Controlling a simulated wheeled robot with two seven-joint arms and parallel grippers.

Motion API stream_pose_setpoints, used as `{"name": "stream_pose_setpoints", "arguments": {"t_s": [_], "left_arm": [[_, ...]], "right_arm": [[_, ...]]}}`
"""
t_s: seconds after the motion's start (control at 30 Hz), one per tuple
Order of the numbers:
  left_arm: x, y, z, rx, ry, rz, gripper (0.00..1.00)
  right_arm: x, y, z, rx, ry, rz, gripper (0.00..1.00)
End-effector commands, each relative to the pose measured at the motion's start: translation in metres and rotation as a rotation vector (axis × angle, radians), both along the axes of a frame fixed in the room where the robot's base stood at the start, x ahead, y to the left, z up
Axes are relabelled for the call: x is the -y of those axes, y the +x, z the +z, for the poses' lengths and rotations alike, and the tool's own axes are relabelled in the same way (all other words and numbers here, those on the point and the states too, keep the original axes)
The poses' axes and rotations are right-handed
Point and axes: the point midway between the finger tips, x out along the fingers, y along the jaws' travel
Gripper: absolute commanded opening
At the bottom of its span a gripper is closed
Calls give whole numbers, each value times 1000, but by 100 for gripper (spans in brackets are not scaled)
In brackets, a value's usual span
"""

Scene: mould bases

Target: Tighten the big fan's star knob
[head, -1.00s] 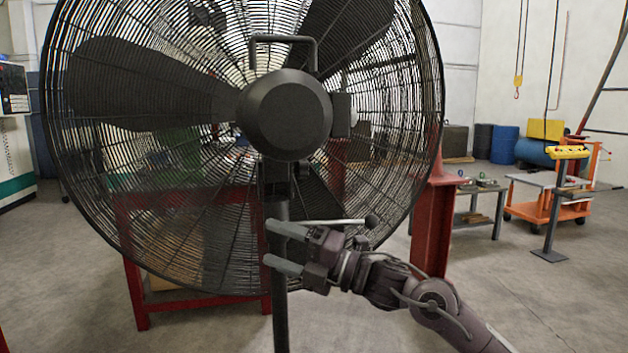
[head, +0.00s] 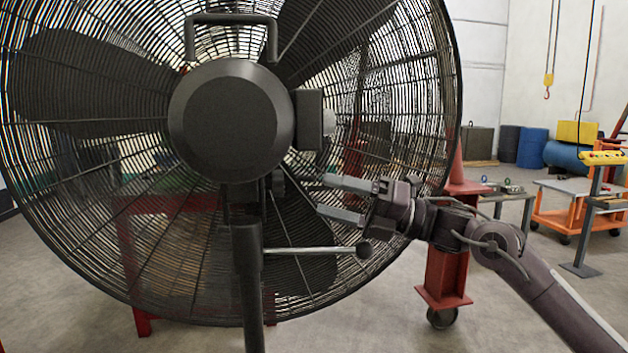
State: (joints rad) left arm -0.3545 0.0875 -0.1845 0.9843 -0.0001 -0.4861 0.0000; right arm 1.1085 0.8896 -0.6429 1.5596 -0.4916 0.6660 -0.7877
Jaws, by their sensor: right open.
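The big fan (head: 229,122) stands large in the head view, with its dark round motor housing facing me and its cage behind. Its dark pole (head: 248,270) runs down below the housing. A small dark knob (head: 278,183), which looks like the star knob, sits on the right side of the pole just under the housing. Its outline is hard to make out. My right gripper (head: 321,194) is open, with both grey fingers pointing left toward the knob. The fingertips look a short way right of it, apart from it. My left gripper is not in view.
A light metal lever with a dark ball end (head: 363,250) sticks out right from the pole, just below my right gripper. A box with a pale dial (head: 328,122) is on the housing's right side. A red post (head: 445,270) stands right behind my arm.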

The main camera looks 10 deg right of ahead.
Motion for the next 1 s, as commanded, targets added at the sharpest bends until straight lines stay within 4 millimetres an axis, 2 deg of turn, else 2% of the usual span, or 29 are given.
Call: {"name": "stream_pose_setpoints", "arguments": {"t_s": [0.17, 0.4, 0.53, 0.9, 0.93, 1.0], "left_arm": [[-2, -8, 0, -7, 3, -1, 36], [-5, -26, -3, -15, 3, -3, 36], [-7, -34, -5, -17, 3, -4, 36], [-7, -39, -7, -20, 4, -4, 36], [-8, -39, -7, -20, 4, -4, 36], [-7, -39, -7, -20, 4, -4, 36]], "right_arm": [[-15, 4, 5, 0, 2, 3, 65], [-51, 16, 15, 0, 1, 2, 65], [-65, 21, 17, -1, 1, 1, 65], [-72, 24, 17, -1, 1, -1, 65], [-72, 24, 17, -1, 0, -1, 63], [-72, 24, 17, -1, 1, -1, 54]]}}
